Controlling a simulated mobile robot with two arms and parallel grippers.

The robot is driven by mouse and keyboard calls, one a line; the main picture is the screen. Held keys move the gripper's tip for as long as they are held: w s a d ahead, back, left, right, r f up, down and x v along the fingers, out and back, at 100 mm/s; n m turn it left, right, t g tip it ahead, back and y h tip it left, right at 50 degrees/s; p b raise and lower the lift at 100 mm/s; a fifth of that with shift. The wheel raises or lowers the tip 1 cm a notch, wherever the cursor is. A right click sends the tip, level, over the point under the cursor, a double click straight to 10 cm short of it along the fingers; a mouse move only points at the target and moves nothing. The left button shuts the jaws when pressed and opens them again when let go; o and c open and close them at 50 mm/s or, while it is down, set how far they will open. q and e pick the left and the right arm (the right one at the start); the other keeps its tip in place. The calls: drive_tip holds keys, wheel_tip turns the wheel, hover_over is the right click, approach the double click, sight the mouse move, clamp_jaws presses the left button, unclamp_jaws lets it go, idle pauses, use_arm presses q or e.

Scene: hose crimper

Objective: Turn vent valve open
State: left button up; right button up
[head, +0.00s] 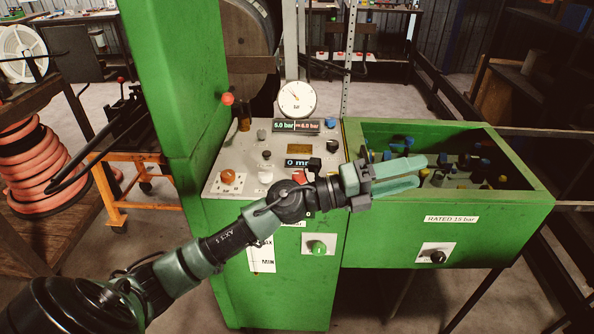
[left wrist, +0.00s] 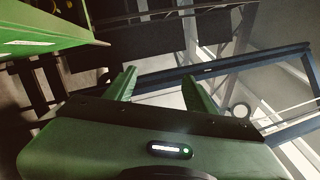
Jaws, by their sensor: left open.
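No control carries a readable vent valve label. A green knob (head: 320,247) on a white plate is on the crimper's lower front. A black knob (head: 437,257) on another white plate is on the front of the right-hand green box, below a "RATED 15 bar" label. I cannot tell which one is the vent valve. My left gripper (head: 421,174) is open and empty, pointing right in front of the green box's opening, above and left of the black knob. Its two fingers also show in the left wrist view (left wrist: 160,88), with nothing between them.
The control panel has a round gauge (head: 297,99), a pressure display (head: 296,126) and several buttons, partly behind my left arm. The green box (head: 525,185) holds several small parts. A red ball-topped lever (head: 228,99) stands by the green column (head: 165,80).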

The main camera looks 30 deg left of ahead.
use_arm(q)
drive_tip(key=f+m+g, duration=0.2)
drive_tip(key=m+g, duration=0.2)
drive_tip(key=m, duration=0.1)
drive_tip(key=m+g+y, duration=0.2)
drive_tip(key=g+y, duration=0.3)
drive_tip(key=y, duration=1)
approach(299, 174)
drive_tip(key=f, duration=0.2)
drive_tip(key=x, duration=0.2)
drive_tip(key=p+x, duration=0.1)
drive_tip(key=x, duration=0.4)
drive_tip(key=shift+w+r, duration=0.15)
drive_tip(key=shift+w, duration=0.2)
use_arm(e)
drive_tip(key=shift+w+d+r, duration=0.4)
drive_tip(key=shift+d+r, duration=0.15)
drive_tip(key=shift+r, duration=0.2)
use_arm(q)
clamp_jaws()
